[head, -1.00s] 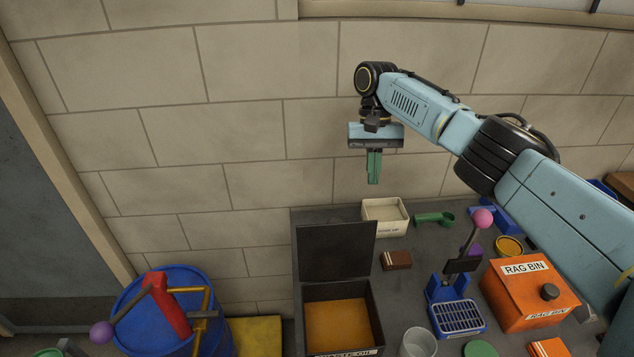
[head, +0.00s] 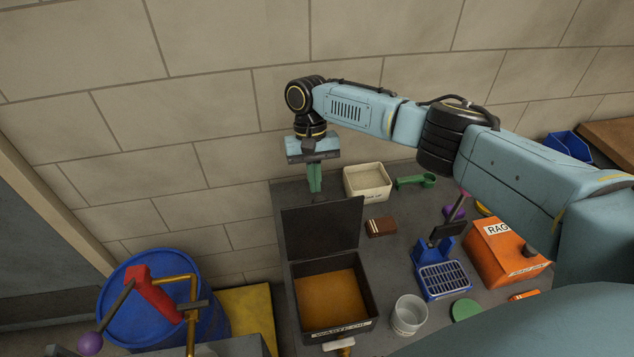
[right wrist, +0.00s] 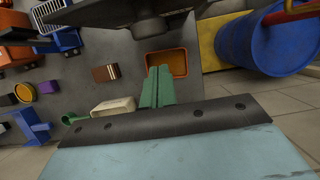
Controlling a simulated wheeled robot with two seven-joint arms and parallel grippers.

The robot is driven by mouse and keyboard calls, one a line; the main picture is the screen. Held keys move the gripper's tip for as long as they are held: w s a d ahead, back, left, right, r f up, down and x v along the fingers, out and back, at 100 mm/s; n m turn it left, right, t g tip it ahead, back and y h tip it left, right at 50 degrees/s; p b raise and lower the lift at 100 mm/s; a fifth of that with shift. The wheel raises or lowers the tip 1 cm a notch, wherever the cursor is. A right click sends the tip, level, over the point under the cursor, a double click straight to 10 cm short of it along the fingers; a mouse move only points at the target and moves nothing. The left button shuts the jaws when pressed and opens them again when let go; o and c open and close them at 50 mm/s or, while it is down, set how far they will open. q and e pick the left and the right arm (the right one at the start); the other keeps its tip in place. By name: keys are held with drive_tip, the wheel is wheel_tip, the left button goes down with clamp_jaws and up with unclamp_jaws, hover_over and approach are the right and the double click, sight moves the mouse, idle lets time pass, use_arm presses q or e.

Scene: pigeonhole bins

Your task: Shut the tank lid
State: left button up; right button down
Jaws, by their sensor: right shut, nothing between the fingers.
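The tank is a dark open box (head: 340,331) with a label on its front and orange-brown liquid inside. Its flat dark lid (head: 322,228) stands open, roughly upright along the back edge. My right gripper (head: 315,192) points down with its green fingers together and empty. It is just above and behind the lid's top edge in the head view; I cannot tell whether it touches. My left gripper is not in view.
A cream bin (head: 367,183), a green scoop (head: 416,182), a brown block (head: 381,227), a blue lever device (head: 444,280), a clear cup (head: 409,316) and the orange rag bin (head: 506,256) stand right of the tank. A blue drum (head: 128,300) is at left.

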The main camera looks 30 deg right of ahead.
sight(322, 224)
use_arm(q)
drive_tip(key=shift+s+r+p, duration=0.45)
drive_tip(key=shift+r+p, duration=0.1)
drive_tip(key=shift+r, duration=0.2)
use_arm(e)
drive_tip(key=s, duration=0.2)
drive_tip(key=shift+s+a+r, duration=0.1)
drive_tip(key=shift+s+a, duration=0.2)
drive_tip(key=shift+a, duration=0.05)
